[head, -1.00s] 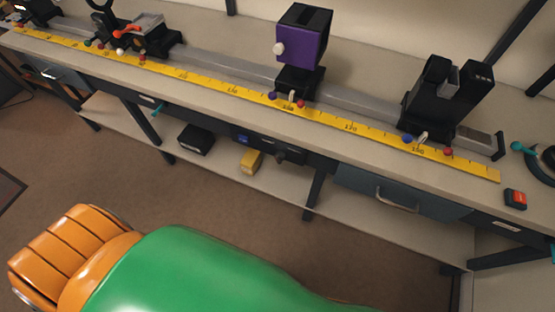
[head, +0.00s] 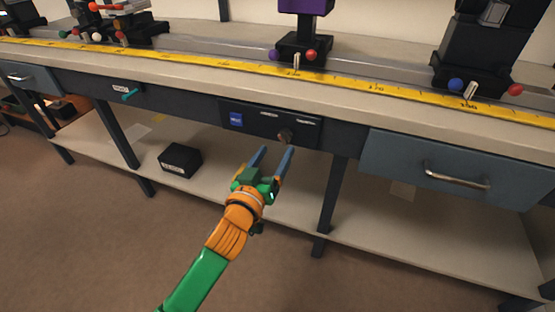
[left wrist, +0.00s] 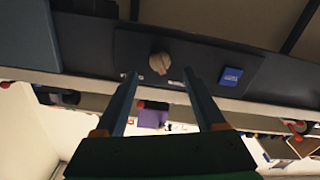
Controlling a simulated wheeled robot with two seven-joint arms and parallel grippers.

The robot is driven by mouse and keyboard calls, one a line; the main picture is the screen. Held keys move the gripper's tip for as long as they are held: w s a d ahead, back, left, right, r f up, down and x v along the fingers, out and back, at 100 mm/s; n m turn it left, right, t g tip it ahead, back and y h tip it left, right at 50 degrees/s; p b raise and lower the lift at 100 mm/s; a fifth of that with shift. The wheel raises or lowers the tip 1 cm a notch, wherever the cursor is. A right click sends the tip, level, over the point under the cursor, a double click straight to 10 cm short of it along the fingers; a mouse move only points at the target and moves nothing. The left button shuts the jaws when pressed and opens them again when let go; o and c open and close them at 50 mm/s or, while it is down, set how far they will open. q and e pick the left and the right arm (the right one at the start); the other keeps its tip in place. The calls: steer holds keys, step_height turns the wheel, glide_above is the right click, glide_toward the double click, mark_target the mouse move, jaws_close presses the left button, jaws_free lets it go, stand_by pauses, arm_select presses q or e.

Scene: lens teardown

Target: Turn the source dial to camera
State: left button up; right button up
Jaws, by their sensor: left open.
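The source dial (head: 285,135) is a small round brown knob on a dark panel (head: 255,122) under the bench's front edge. It also shows in the left wrist view (left wrist: 159,63), with a pale pointer; its labels are too small to read. My left gripper (head: 275,150) is open and empty, its two blue fingers pointing up toward the panel just below the dial. In the left wrist view the fingers (left wrist: 160,76) reach up on both sides of the dial's line, apart from it. My right gripper is not in view.
A blue drawer (head: 440,172) with a metal handle is right of the panel. A black box (head: 180,160) stands on the lower shelf (head: 375,238). The bench top carries a yellow ruler (head: 200,62) and a purple block (head: 306,6). A table leg (head: 329,205) stands right of my gripper.

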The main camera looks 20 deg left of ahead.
mark_target(282, 141)
arm_select(q)
steer(key=w, duration=0.5)
steer(key=shift+d+b, duration=0.1)
steer(key=shift+b, duration=0.2)
steer(key=shift+s, duration=0.1)
jaws_close()
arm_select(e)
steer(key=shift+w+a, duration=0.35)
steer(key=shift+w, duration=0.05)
